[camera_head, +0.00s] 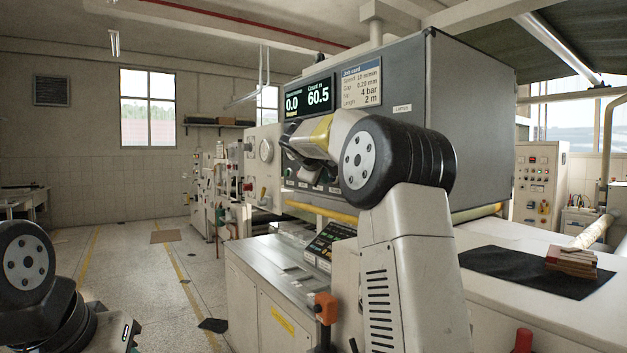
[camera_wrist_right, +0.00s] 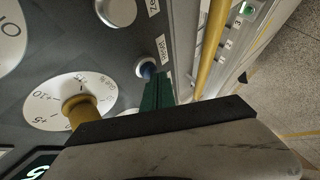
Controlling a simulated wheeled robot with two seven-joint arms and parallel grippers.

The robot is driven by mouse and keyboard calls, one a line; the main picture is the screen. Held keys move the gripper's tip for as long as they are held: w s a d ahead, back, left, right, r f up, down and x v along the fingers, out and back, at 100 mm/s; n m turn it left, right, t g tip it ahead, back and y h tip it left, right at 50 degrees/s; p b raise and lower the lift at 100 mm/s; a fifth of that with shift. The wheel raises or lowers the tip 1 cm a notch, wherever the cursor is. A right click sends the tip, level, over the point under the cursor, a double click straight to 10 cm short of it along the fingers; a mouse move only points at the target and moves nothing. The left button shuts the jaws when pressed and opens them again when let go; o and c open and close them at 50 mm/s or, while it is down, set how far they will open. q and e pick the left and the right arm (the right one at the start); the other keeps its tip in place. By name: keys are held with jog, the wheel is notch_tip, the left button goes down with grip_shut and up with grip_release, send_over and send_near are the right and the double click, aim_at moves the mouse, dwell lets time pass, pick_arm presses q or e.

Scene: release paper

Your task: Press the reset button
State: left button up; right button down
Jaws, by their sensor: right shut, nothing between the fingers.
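The reset button is a small blue button (camera_wrist_right: 147,71) in a silver collar on the dark control panel, seen in the right wrist view. A small white label (camera_wrist_right: 163,49) beside it seems to read Reset. My right gripper (camera_wrist_right: 157,83) is shut and empty, its green fingers pointing at the panel. The fingertips are right at the button's edge and overlap it in the picture; I cannot tell whether they touch it. In the head view my right wrist (camera_head: 318,140) is in front of the panel and hides the button and fingertips. My left gripper is out of view.
A dial with a yellow knob (camera_wrist_right: 82,110) and a silver knob (camera_wrist_right: 116,10) flank the button closely. A yellow bar (camera_wrist_right: 211,48) runs along the panel's edge. In the head view, a display (camera_head: 308,97) sits above, and a dark mat (camera_head: 500,270) lies at right.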

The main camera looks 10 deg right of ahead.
jog(key=shift+s+a, duration=0.25)
jog(key=shift+a, duration=0.3)
jog(key=shift+s+a, duration=0.3)
jog(key=shift+a, duration=0.5)
jog(key=shift+s+a, duration=0.25)
jog(key=shift+a, duration=0.55)
jog(key=shift+s+a, duration=0.3)
jog(key=shift+a, duration=0.5)
jog(key=s+a+f+m+g+y, duration=0.1)
jog(key=s+f, duration=0.6)
jog(key=s, duration=0.7)
jog(key=s+a+f+m+g+y, duration=0.2)
jog(key=s+f, duration=0.6)
jog(key=s, duration=0.6)
jog(key=s+a+f+m+g+y, duration=0.2)
jog(key=s+f, duration=0.5)
jog(key=s, duration=0.7)
jog(key=a+m+y, duration=0.1)
jog(key=m+y, duration=0.1)
jog(key=y, duration=0.1)
jog(key=shift+s+f+m+y, duration=0.2)
jog(key=shift+s+m+y, duration=0.1)
jog(key=shift+a, duration=0.1)
